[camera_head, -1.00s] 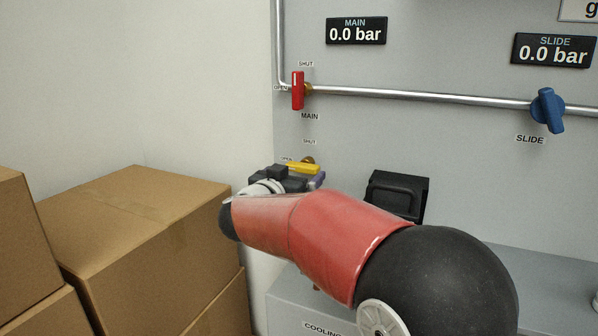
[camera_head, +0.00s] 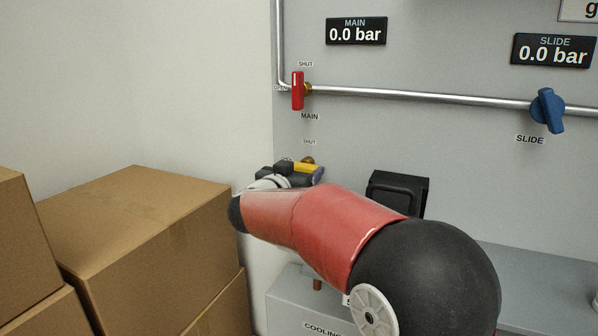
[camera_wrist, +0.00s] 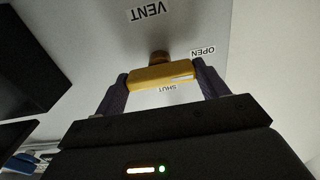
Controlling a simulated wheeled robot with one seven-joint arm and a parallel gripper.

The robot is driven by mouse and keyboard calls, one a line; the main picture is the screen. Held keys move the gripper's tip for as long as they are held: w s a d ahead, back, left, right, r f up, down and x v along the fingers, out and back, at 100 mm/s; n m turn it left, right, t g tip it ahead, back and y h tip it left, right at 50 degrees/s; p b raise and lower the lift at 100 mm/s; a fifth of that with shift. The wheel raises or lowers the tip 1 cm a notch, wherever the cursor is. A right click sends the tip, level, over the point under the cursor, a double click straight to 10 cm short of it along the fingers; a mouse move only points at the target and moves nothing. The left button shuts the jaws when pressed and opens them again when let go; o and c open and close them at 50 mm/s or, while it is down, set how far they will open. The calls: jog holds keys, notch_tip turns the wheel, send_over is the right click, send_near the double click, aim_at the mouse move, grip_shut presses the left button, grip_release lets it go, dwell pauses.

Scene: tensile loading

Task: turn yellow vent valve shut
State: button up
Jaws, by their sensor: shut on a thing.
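The yellow vent valve handle (camera_wrist: 162,76) sits on a brass stem (camera_wrist: 159,57) in the wrist view. My gripper (camera_wrist: 160,82) is shut on the handle, one finger at each end. In the head view, part of the yellow handle (camera_head: 307,168) shows behind my dark gripper (camera_head: 295,175), below the SHUT label (camera_head: 309,142).
The red MAIN valve (camera_head: 298,91) is above on a pipe (camera_head: 420,96), with the blue SLIDE valve (camera_head: 547,110) to the right. A black box-like fixture (camera_head: 398,194) is right of my gripper. Cardboard boxes (camera_head: 135,225) stand at left.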

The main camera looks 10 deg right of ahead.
jog(key=shift+f+m+b, duration=0.1)
jog(key=shift+m+b, duration=3.6)
jog(key=shift+m, duration=5.1)
jog(key=o, duration=1)
